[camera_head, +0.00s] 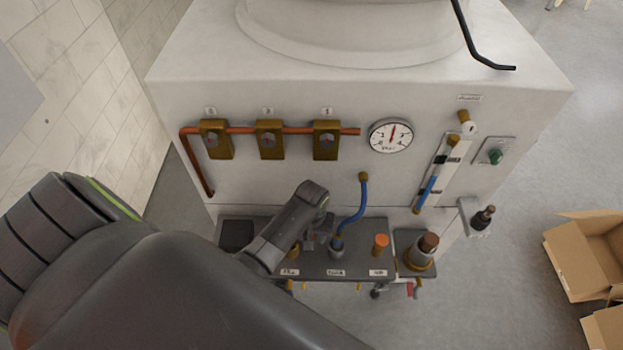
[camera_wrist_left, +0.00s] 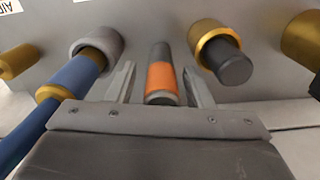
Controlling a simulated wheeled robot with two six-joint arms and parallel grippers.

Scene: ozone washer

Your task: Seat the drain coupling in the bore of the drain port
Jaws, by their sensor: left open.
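My left gripper (camera_head: 318,238) reaches down to the dark shelf (camera_head: 310,262) on the machine's front. In the left wrist view its fingers (camera_wrist_left: 160,88) are open, one on each side of a grey cylinder with an orange band (camera_wrist_left: 160,78), with gaps visible. This may be the drain coupling; I cannot tell for certain. A grey collar (camera_head: 337,252) on the shelf holds the end of a blue hose (camera_head: 361,204); this hose also shows in the wrist view (camera_wrist_left: 70,75). A brass collar (camera_wrist_left: 212,38) around a dark grey plug is on the other side. The drain port's label is unreadable.
An orange cap (camera_head: 380,242) stands right of the hose. A brown-topped fitting (camera_head: 428,244) sits in a brass ring farther right. Brass valves (camera_head: 325,140) and a gauge (camera_head: 390,135) are above. A cardboard box (camera_head: 570,262) is on the floor at right.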

